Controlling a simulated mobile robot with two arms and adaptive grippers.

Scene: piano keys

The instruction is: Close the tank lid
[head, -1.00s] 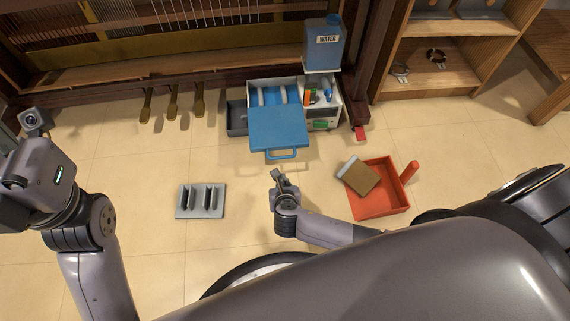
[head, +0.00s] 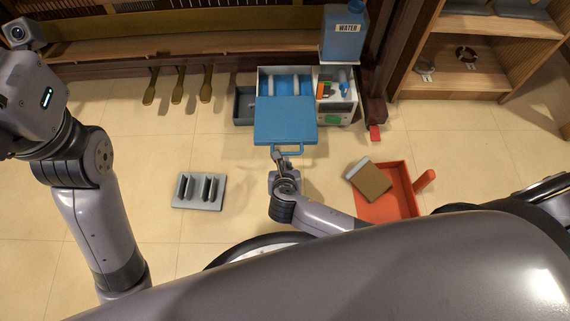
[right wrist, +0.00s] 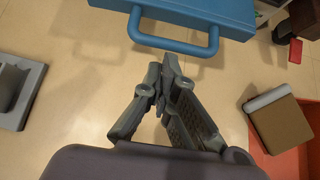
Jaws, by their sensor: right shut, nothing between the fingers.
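The tank lid is a flat blue panel (head: 285,119) with a bar handle (head: 287,150) on its near edge. It hangs open at the front of the white-walled tank (head: 265,77), whose blue inside shows. My right gripper (head: 281,158) is shut and empty, just on the near side of the handle. In the right wrist view the shut fingertips (right wrist: 160,85) point toward the blue handle (right wrist: 175,45), with a gap of floor between. My left arm comes in at the left of the head view; its fingers are out of frame.
A blue water container (head: 343,38) stands behind the tank, right of it. A red dustpan-like tray (head: 395,205) with a brown block (head: 369,180) lies to the right. A grey slotted rack (head: 200,205) lies on the floor at left. Wooden shelves (head: 460,80) stand at the right.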

